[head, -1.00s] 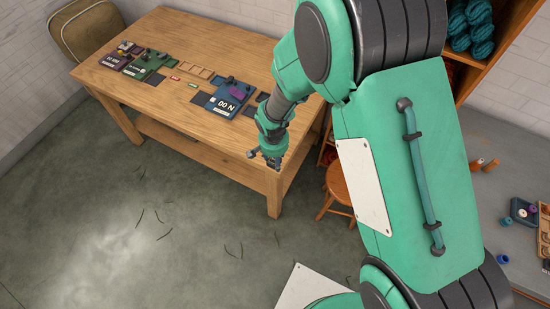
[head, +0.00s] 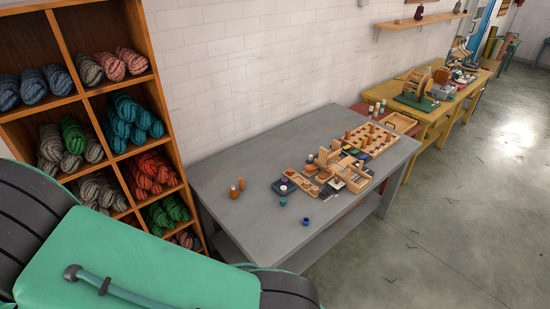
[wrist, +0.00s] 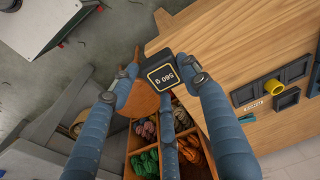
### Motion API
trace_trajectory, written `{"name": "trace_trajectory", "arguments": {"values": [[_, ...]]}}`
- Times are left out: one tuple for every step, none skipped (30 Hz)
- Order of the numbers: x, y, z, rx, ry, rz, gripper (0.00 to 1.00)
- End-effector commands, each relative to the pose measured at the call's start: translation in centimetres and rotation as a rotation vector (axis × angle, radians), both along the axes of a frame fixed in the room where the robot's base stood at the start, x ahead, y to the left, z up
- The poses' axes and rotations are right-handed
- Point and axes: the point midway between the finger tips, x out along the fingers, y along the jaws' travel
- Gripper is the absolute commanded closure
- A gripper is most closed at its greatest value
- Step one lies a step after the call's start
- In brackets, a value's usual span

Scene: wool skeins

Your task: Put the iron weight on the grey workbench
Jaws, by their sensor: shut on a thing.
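My gripper (wrist: 162,84) shows in the wrist view, its blue-grey fingers shut around a dark, squarish iron weight. The iron weight (wrist: 161,76) has a yellow-framed face with a gram marking that appears upside down. It is held up near the edge of a wooden table, above a round stool. The grey workbench (head: 236,213) stands in the middle of the head view against the white brick wall. Its near left part is mostly bare. My gripper and the weight are outside the head view.
Wooden trays and pegs (head: 342,168) crowd the workbench's middle and far end; small spools (head: 235,190) stand at its left. A skein shelf (head: 182,180) rises left of it. In the wrist view, the wooden table (wrist: 215,45) carries dark trays (wrist: 272,84), and a stool (wrist: 142,103) is below.

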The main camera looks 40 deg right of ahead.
Motion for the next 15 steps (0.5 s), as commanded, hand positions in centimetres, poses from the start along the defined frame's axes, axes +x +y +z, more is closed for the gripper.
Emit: {"name": "trace_trajectory", "arguments": {"values": [[0.6,-0.4,0.1,0.002,-0.002,-0.013,1.00],[0.9,-0.7,0.1,0.002,-0.002,-0.021,1.00],[1.4,-1.2,0.1,0.001,-0.002,-0.033,1.00],[1.8,-1.6,0.1,0.002,-0.002,-0.044,1.00],[2.2,-2.0,0.1,0.002,-0.002,-0.054,1.00],[2.8,-2.7,0.1,0.001,-0.002,-0.071,1.00],[3.3,-3.2,0.1,0.002,-0.002,-0.084,1.00],[3.7,-3.7,0.1,0.001,-0.001,-0.098,1.00],[4.5,-4.6,0.1,0.000,-0.001,-0.119,1.00],[5.0,-5.2,0.0,0.000,-0.001,-0.134,1.00],[5.5,-5.8,0.0,0.000,0.000,-0.150,1.00],[6.2,-6.7,0.0,0.000,0.000,-0.172,1.00],[6.8,-7.5,0.0,-0.001,0.000,-0.190,1.00],[7.3,-8.2,0.0,-0.001,0.000,-0.207,1.00],[8.0,-9.1,0.0,-0.001,0.000,-0.229,1.00]]}}
